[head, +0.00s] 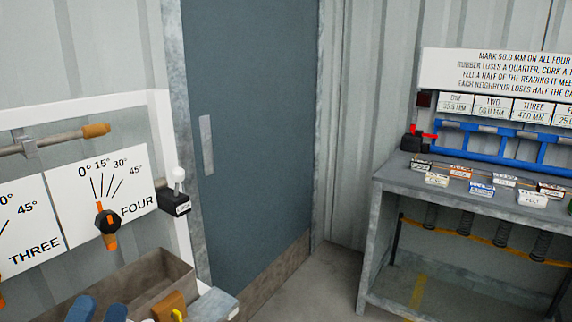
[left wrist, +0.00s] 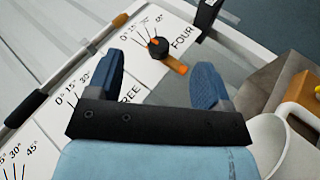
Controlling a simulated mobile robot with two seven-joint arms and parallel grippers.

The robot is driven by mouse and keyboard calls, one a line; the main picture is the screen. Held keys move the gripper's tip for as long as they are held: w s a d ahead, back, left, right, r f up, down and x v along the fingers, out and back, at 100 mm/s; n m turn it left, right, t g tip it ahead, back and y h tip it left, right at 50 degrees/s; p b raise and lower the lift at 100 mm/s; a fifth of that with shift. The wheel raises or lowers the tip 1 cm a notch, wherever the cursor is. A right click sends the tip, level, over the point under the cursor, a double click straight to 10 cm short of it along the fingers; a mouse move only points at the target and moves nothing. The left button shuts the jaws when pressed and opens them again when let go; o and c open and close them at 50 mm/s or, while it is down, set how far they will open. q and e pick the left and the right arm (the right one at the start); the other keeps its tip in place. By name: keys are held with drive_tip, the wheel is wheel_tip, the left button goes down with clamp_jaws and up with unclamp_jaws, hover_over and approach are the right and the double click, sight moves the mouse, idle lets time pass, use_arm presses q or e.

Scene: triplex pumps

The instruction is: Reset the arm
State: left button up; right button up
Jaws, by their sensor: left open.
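My left gripper (left wrist: 156,85) shows in the left wrist view with its two blue fingers spread wide and nothing between them. Its blue fingertips (head: 97,309) also show at the bottom left of the head view, in front of the dial panel. The panel carries a dial marked FOUR (head: 107,222) with a black knob and orange pointer; this dial also shows beyond the fingers in the left wrist view (left wrist: 158,48). A panel marked THREE (head: 35,245) is beside it, partly cut off. My right gripper is not in view.
A brown open bin (head: 150,275) sits below the dials, with an orange-brown block (head: 170,306) near it. A black box with a white-topped lever (head: 175,200) is on the frame. A blue-grey door (head: 250,130) stands behind. A grey workbench (head: 385,180) with blue pipes (head: 480,150) is at right.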

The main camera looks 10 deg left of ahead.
use_arm(q)
drive_tip(key=s+d+f+m+g+h, duration=0.25)
drive_tip(key=d+f+m+g, duration=0.35)
drive_tip(key=d+f+m, duration=0.45)
drive_tip(key=s+d+f+m+g+h, duration=0.25)
drive_tip(key=d+f+m+g, duration=0.45)
drive_tip(key=d+f+m, duration=0.4)
drive_tip(key=s+a+r+g+y+p, duration=0.1)
drive_tip(key=s+a+r+p, duration=0.1)
drive_tip(key=r+p, duration=1.3)
drive_tip(key=s+p, duration=0.1)
drive_tip(key=p, duration=1.2)
drive_tip(key=shift+a, duration=0.2)
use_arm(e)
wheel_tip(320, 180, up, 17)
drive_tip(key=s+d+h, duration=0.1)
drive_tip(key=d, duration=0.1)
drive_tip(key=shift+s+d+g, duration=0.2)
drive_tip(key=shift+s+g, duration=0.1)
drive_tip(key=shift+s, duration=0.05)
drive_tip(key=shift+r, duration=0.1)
